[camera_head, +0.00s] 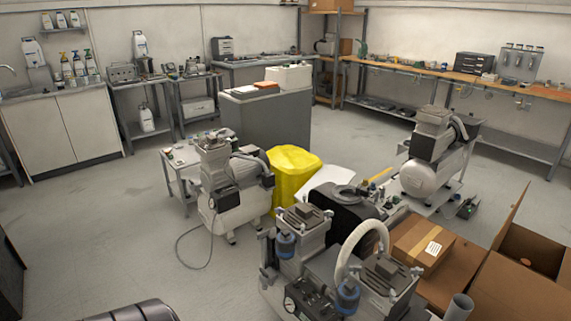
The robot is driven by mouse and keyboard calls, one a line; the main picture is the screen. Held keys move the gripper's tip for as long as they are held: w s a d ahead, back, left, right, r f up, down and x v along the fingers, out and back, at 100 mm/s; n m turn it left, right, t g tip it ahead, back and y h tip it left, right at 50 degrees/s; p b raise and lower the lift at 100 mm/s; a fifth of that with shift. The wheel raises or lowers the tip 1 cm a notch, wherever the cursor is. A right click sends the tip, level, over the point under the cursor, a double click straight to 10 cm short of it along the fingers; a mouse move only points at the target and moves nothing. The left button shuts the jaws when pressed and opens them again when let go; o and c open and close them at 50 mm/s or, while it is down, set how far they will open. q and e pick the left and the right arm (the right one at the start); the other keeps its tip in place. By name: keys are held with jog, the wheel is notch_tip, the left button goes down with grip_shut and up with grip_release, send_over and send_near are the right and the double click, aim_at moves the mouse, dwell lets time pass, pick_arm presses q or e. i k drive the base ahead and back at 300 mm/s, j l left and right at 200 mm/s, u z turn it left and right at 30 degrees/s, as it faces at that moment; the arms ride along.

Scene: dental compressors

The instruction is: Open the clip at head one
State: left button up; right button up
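A two-headed dental compressor stands nearest, at the bottom centre. Its left head (303,216) and right head (388,272) are grey blocks with dark tops, with blue-banded filters beside them. A pale hose (350,243) arches between the heads. A white-tank compressor (236,205) stands behind it to the left, and another (420,178) stands at the right. I cannot make out a clip on any head, nor which head is head one. Neither of my grippers is in view.
A closed cardboard box (409,246) and an open one (500,290) crowd the right of the near compressor. A yellow-covered item (292,172) and a small cart (178,180) stand behind. A cable (180,250) lies on the floor. The left floor is mostly clear.

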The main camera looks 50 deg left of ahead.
aim_at(263, 234)
jog(key=u, duration=1.75)
jog(key=i+j+z, duration=0.1)
jog(key=i+j, duration=0.15)
jog(key=i+j+z, duration=0.1)
jog(key=i+j, duration=0.2)
jog(key=j, duration=0.15)
jog(key=i+j, duration=0.2)
jog(key=j, duration=0.2)
jog(key=i+j+z, duration=0.15)
jog(key=i+j, duration=0.1)
jog(key=j, duration=0.1)
